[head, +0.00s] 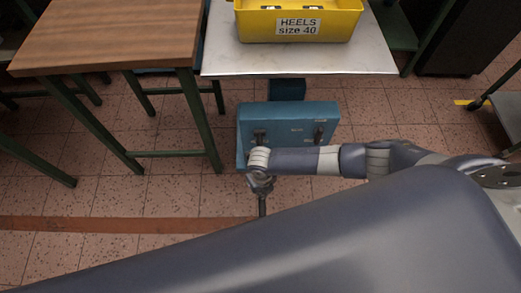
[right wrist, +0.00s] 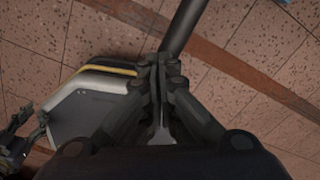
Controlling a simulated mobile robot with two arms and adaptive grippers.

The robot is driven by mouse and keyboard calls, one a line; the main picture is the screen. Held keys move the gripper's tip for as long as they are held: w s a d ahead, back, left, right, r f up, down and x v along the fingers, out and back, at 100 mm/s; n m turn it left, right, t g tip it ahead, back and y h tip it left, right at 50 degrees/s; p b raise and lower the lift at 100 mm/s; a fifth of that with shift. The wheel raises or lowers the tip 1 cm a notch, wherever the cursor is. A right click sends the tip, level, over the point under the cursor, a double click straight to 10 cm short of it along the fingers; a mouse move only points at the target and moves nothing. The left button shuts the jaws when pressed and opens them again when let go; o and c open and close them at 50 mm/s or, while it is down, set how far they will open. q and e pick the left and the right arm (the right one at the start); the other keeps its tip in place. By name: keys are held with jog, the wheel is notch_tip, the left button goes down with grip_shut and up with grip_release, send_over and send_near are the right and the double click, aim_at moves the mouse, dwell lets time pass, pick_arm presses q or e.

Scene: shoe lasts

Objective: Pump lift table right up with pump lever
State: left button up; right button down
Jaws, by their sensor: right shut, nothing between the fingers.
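The lift table has a bare metal top (head: 300,62) and a blue base (head: 290,125) below it, with two small dark fittings on the base's face. A dark rod, which looks like the pump lever (head: 262,206), sticks out toward me from under my right gripper (head: 261,186). In the right wrist view the lever (right wrist: 186,24) runs up and away from the closed fingertips of the right gripper (right wrist: 160,62). The fingers are together at the lever's near end; whether they touch it I cannot tell.
A yellow box (head: 298,27) labelled "HEELS size 40" stands on the metal top. A wooden table (head: 110,35) with green legs stands at left. A dark cart edge (head: 507,105) is at far right. Tiled floor lies open in front, crossed by a reddish stripe (head: 120,224).

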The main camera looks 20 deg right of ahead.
notch_tip(320, 180, up, 13)
jog(key=w+p, duration=0.2)
jog(key=p, duration=0.7)
jog(key=shift+w+d, duration=0.2)
jog(key=shift+d, duration=0.1)
jog(key=shift+f, duration=0.15)
jog(key=shift+f, duration=0.1)
